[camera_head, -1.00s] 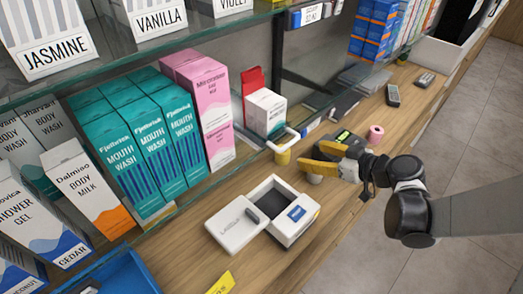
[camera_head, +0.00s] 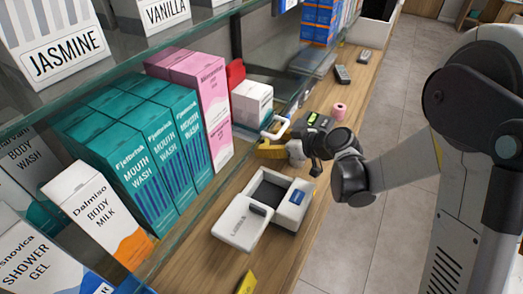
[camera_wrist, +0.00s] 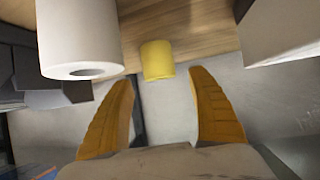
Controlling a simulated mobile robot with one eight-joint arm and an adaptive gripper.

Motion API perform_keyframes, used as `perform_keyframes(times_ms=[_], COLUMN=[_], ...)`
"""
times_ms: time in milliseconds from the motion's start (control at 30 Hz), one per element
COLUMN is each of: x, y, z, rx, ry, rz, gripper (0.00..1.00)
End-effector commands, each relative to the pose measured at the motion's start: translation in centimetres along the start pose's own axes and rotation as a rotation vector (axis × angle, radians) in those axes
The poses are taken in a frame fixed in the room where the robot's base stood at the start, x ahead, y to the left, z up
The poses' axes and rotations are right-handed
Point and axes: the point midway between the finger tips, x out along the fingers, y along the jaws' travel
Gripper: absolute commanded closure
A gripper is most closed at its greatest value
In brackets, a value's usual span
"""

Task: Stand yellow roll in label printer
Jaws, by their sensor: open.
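The yellow roll (camera_wrist: 158,62) stands on the wooden counter in the wrist view, just beyond my fingertips and between their lines. In the head view my gripper hides it. My gripper (camera_wrist: 162,82) is open and empty, with a yellow finger on each side. In the head view my gripper (camera_head: 270,151) is low over the counter, behind the label printer. The label printer (camera_head: 293,208) is a white box with a dark, empty-looking bay. Its lid (camera_head: 240,226), marked "LABELS", lies open to the left.
A white roll (camera_wrist: 80,35) stands close to the left of the yellow roll in the wrist view. Teal mouthwash boxes (camera_head: 160,140) line the left, by a glass shelf.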

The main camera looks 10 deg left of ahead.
Motion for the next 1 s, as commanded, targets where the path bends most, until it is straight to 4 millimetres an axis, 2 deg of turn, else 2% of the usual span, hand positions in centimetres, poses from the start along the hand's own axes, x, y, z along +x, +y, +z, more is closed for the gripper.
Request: perform_keyframes(times_ms=[33,100,333,367,500,533,733,767,1000], x=[1.0,1.8,2.0,2.0,2.0,2.0,2.0,2.0,1.7], y=[0.0,-0.1,0.0,0.0,0.0,0.0,0.0,0.0,0.0], z=[0.3,0.2,0.0,0.0,0.0,0.0,0.0,0.0,-0.1], rx=[-0.002,-0.001,0.001,0.001,0.000,0.000,0.000,0.000,0.000], ry=[0.000,0.000,0.000,0.000,0.000,0.000,0.000,0.000,-0.001], rz=[-0.001,-0.002,0.000,0.000,0.000,0.000,0.000,0.000,0.000], gripper=[0.32,0.32,0.32,0.40,0.83,0.90,0.91,0.96,0.96])
